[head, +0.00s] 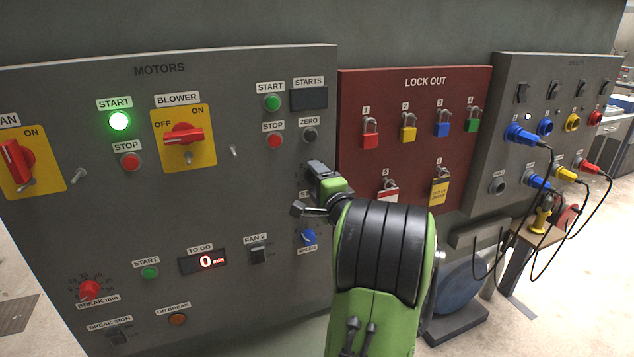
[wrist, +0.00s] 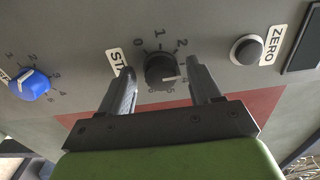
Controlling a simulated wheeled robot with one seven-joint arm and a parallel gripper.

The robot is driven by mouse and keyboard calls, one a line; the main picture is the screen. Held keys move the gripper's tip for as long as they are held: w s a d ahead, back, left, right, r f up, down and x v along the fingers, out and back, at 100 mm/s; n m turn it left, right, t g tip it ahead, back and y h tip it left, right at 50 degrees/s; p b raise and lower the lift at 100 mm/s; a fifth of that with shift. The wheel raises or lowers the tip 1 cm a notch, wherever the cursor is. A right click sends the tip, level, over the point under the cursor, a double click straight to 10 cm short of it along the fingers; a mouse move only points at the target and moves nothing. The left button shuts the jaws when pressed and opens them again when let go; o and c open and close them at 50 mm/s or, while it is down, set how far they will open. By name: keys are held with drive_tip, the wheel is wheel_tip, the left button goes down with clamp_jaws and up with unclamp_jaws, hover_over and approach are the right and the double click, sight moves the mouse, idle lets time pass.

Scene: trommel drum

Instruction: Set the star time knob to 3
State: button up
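The black star time knob (wrist: 160,68) sits on the grey panel in the wrist view, with numbers around it. Its white pointer line points to the right side of the dial. The exact number there is hard to read beside the right finger. The label by it, starting "ST" (wrist: 115,62), is partly hidden by the left finger. My gripper (wrist: 160,72) is open, with one finger on each side of the knob; I cannot tell whether they touch it. In the head view my gripper (head: 318,190) is against the panel's right part and hides the knob.
A blue speed knob (head: 308,237) is below my gripper; it also shows in the wrist view (wrist: 30,85). The ZERO button (head: 310,135) is above. A fan 2 switch (head: 258,253) lies to the left. The red lockout board (head: 415,150) with several padlocks stands right.

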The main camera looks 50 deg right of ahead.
drive_tip(key=shift+s, duration=0.1)
drive_tip(key=b+v, duration=0.3)
drive_tip(key=v, duration=1.2)
drive_tip(key=shift+s+a, duration=0.2)
drive_tip(key=shift+s, duration=0.05)
drive_tip(key=shift+f, duration=0.1)
drive_tip(key=w+a+f+n+g+y+p, duration=0.1)
drive_tip(key=w+a+n+y+p, duration=0.15)
drive_tip(key=a+n, duration=0.35)
drive_tip(key=w+a+n+g+y+p, duration=0.1)
drive_tip(key=w+a+n+g+y, duration=0.2)
drive_tip(key=a, duration=0.6)
drive_tip(key=w+a+f+n+y+p, duration=0.1)
drive_tip(key=w+a+n+y+p, duration=0.1)
drive_tip(key=w+a+n+y, duration=0.4)
drive_tip(key=s+a+n+g+h+p, duration=0.1)
drive_tip(key=s+a+n+g+p, duration=0.1)
drive_tip(key=s, duration=0.5)
drive_tip(key=s+a+n+g+h+p, duration=0.1)
drive_tip(key=s+a+n+g+p, duration=0.1)
drive_tip(key=s+a+n, duration=0.5)
drive_tip(key=shift+s+a+g, duration=0.7)
drive_tip(key=shift+a+g, duration=0.2)
drive_tip(key=shift+a, duration=0.1)
